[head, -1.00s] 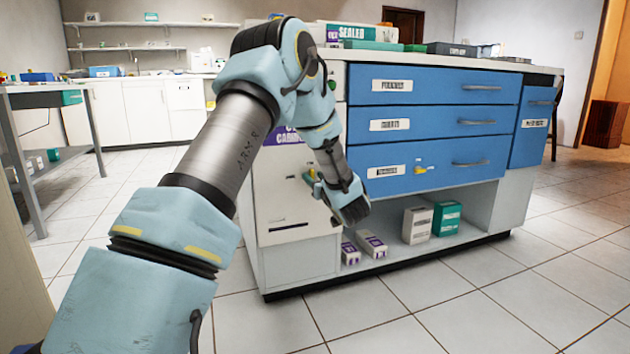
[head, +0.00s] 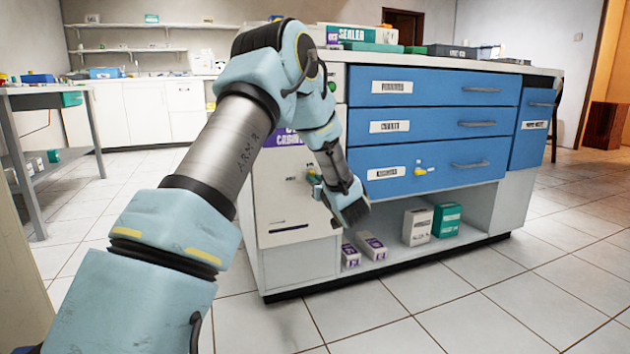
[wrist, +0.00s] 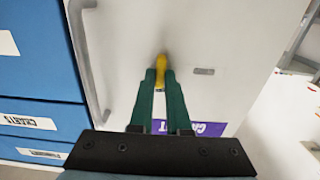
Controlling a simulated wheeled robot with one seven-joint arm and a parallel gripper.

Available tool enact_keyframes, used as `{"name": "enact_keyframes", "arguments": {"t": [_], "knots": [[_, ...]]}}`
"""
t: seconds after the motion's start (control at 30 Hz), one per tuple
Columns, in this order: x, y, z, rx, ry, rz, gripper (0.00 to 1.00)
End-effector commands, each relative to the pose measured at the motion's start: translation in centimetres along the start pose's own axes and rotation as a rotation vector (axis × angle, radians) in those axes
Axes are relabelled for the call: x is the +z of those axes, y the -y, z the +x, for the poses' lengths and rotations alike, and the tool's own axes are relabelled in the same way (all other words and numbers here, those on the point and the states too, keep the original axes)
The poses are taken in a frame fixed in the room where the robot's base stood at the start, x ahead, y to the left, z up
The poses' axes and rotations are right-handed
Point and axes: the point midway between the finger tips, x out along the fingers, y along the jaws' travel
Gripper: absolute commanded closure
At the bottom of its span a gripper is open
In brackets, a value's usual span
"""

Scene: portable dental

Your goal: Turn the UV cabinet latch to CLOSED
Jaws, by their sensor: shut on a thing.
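The UV cabinet (head: 268,195) is the white door at the left end of the counter, with a purple label partly hidden by my arm. In the wrist view its white door (wrist: 205,35) fills the middle. The yellow latch (wrist: 161,66) stands out from the door, roughly upright in that picture. My gripper (wrist: 161,82) has its green fingers closed around the latch's handle. In the head view my gripper (head: 312,178) is at the door, small and partly hidden by my wrist. The latch's markings are too small to read.
Blue drawers (head: 430,125) are right of the cabinet; the lowest has a yellow knob (head: 421,171). A long grey handle (wrist: 88,60) runs beside the latch in the wrist view. Boxes (head: 417,226) stand on the low open shelf. The tiled floor (head: 480,300) in front is clear.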

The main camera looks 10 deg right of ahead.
Motion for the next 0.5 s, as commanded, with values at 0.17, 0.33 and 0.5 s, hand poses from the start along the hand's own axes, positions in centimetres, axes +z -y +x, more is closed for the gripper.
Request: {"name": "enact_keyframes", "arguments": {"t": [0.17, 0.33, 0.5], "knots": [[0.01, 0.01, -0.02, 0.0, 0.0, -0.029, 1.0], [0.0, 0.02, -0.04, 0.001, 0.0, -0.11, 1.0], [0.03, 0.05, -0.05, 0.001, 0.0, -0.24, 1.0]]}}
